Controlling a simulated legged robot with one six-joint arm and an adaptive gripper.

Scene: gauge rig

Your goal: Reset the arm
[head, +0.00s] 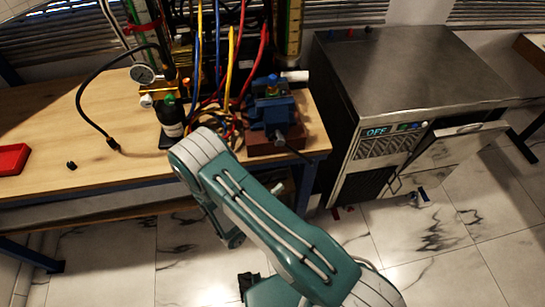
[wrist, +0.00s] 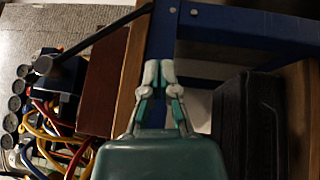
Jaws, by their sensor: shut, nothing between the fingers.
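My gripper (wrist: 159,68) shows in the wrist view with its pale fingertips together and nothing seen between them. It points at the blue table frame (wrist: 240,35), just beyond the wooden edge; I cannot tell if it touches. In the head view my teal arm (head: 265,220) rises from the bottom, bends at its elbow and folds back down in front of the bench. The gripper itself is not clearly seen there.
The wooden bench (head: 45,115) carries a gauge (head: 143,74), hoses and a blue vise (head: 272,108) near its right corner. The vise's black handle juts past the edge. A metal cabinet (head: 400,65) reading OFF stands right. A black case (wrist: 250,125) sits below the bench.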

